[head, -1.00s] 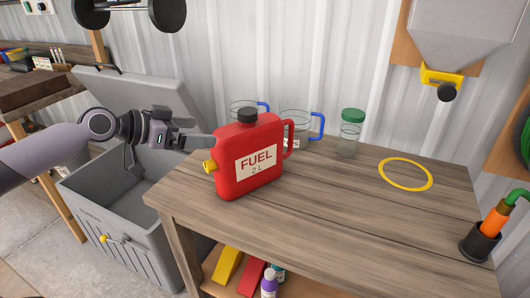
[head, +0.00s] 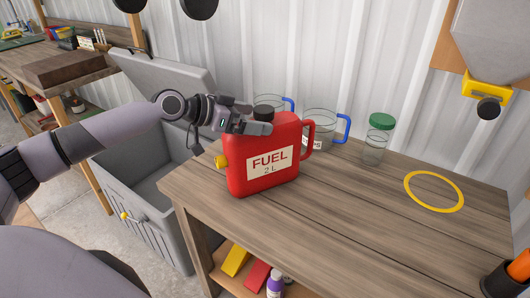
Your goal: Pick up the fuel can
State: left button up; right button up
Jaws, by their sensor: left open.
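My left gripper (head: 264,121) is open at the top of the can. Its fingers point right and partly cover the cap. I cannot tell whether they touch the can. My right gripper is not in view.
Glass jugs with blue handles (head: 322,127) stand behind the can. A green-lidded jar (head: 377,140) and a yellow ring (head: 434,191) are further right. An open grey chest (head: 150,195) is left of the bench. The bench's front middle is clear.

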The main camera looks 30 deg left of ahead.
aim_at(265, 118)
pick_arm(q)
jog(key=shift+p+x, duration=0.3)
jog(key=shift+x, duration=1.6)
jog(key=c, duration=1.5)
jog(key=shift+w+r, duration=0.1)
jog(key=shift+r, duration=0.05)
grip_shut()
